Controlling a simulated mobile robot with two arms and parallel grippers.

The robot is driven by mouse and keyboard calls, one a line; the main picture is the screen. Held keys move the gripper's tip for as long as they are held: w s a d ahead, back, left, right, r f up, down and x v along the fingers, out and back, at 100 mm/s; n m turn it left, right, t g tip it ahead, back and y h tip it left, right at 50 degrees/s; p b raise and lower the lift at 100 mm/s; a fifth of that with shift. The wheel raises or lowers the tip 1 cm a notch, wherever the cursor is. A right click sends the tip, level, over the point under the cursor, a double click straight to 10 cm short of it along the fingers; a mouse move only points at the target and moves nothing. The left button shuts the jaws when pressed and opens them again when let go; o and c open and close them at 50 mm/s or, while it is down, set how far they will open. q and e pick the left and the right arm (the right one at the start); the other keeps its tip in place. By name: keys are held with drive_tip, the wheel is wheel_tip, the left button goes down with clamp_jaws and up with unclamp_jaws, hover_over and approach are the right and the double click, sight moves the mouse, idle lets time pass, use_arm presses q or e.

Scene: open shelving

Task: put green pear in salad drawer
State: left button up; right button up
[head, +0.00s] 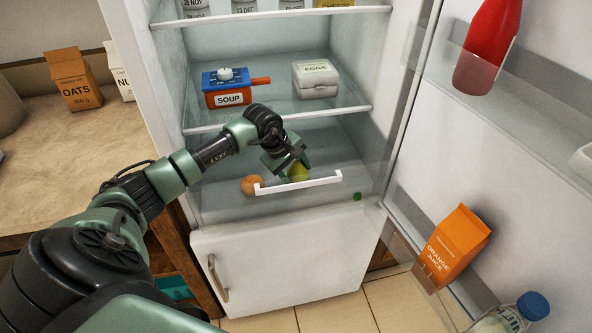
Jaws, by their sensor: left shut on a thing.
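The green pear (298,172) is held in my left gripper (291,165), which is shut on it. The gripper hides part of the pear. Both are at the clear salad drawer (330,204) at the bottom of the fridge. The drawer has a white handle bar (300,184) along its front. The pear shows just behind and above this bar; I cannot tell whether it touches the drawer floor. An orange round fruit (252,185) lies in the drawer to the left of the pear. My right gripper is not in view.
A soup container (232,88) and an egg box (315,79) stand on the shelf above. The open fridge door at right holds a red bottle (487,45), an orange juice carton (452,247) and a blue-capped bottle (515,315). An oats carton (73,79) stands on the left counter.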

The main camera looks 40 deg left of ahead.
use_arm(q)
drive_tip(key=shift+f, duration=0.15)
drive_tip(key=o, duration=1.2)
drive_tip(key=shift+r, duration=0.25)
drive_tip(key=shift+p+v, duration=3.05)
drive_tip(key=shift+v, duration=2.95)
